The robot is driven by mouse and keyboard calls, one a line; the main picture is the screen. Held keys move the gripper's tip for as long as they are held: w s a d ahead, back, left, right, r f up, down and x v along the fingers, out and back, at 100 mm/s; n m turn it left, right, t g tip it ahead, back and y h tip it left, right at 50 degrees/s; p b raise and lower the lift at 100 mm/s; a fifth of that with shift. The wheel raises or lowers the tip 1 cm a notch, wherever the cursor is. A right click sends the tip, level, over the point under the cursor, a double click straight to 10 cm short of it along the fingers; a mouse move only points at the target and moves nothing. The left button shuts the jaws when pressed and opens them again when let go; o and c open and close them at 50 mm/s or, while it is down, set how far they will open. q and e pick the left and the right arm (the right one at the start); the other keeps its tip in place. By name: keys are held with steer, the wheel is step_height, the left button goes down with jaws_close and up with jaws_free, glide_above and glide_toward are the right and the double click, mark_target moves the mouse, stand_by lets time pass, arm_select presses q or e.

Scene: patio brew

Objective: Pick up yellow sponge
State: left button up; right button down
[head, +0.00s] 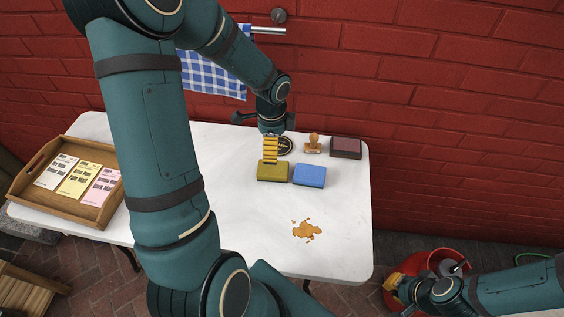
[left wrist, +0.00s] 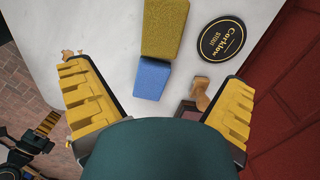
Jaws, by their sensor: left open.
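The yellow sponge (head: 272,172), a mustard block, lies on the white table just left of the blue sponge (head: 309,175). In the left wrist view the yellow sponge (left wrist: 164,27) is at the top middle, with the blue sponge (left wrist: 152,79) below it, nearer the jaws. My left gripper (head: 270,150) is open and empty, with its yellow-padded fingers pointing down by the far edge of the yellow sponge. Any gap to the sponge is hard to judge. My right gripper (head: 398,288) is low at the bottom right by the red bucket; its jaw opening is unclear.
A round black coaster (left wrist: 222,39), a wooden stamp (head: 313,144) and a dark red pad (head: 346,148) lie behind the sponges. A brown spill (head: 306,230) is in front. A wooden tray (head: 88,211) with cards is left. A red bucket (head: 416,264) stands right, below table height.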

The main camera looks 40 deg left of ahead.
mark_target(273, 168)
arm_select(q)
steer(key=f+b, duration=0.2)
steer(key=f, duration=0.5)
steer(key=shift+s+f, duration=0.2)
steer(key=shift+w+a+f+b, duration=0.15)
steer(key=shift+f+b, duration=0.35)
steer(key=shift+f, duration=1)
steer(key=shift+w+a+f+b, duration=0.15)
steer(key=shift+f+b, duration=0.35)
steer(key=shift+f, duration=1)
steer(key=shift+r, duration=0.1)
steer(key=c, duration=1)
